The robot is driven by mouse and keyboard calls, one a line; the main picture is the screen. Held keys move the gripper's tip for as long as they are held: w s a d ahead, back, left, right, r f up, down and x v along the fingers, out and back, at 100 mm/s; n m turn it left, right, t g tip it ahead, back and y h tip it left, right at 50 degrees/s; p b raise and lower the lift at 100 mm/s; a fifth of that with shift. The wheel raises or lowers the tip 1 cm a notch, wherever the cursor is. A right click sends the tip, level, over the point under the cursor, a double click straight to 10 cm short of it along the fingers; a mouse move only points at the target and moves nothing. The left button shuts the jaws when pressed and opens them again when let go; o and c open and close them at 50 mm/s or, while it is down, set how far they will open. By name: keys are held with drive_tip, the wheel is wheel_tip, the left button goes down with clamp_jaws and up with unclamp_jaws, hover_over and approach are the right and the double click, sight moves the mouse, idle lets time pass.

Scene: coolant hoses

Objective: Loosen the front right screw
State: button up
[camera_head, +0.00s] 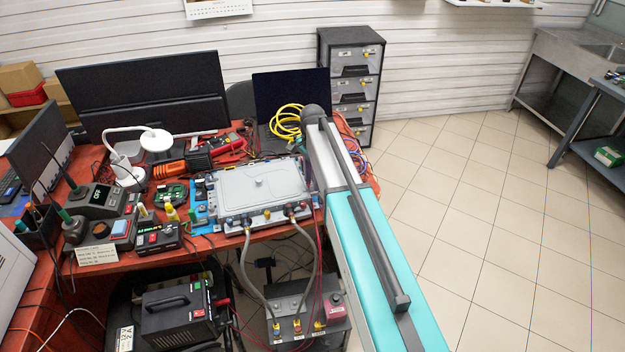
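A grey flat-lidded unit (262,184) sits on the red workbench. Two grey coolant hoses join its front side, a left hose (243,255) and a right hose (316,262). Both run down to a dark grey box with a pump-like top (290,312) below the bench. Small fittings show at the unit's front edge, the right one (292,209) near the front right corner. The screw itself is too small to make out. My teal and grey arm link crosses the right of the picture beside the unit. My gripper does not show.
A black power supply (174,308) stands low in front. Tiled floor (470,220) at right is clear.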

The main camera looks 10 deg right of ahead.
drive_tip(key=shift+f, duration=0.55)
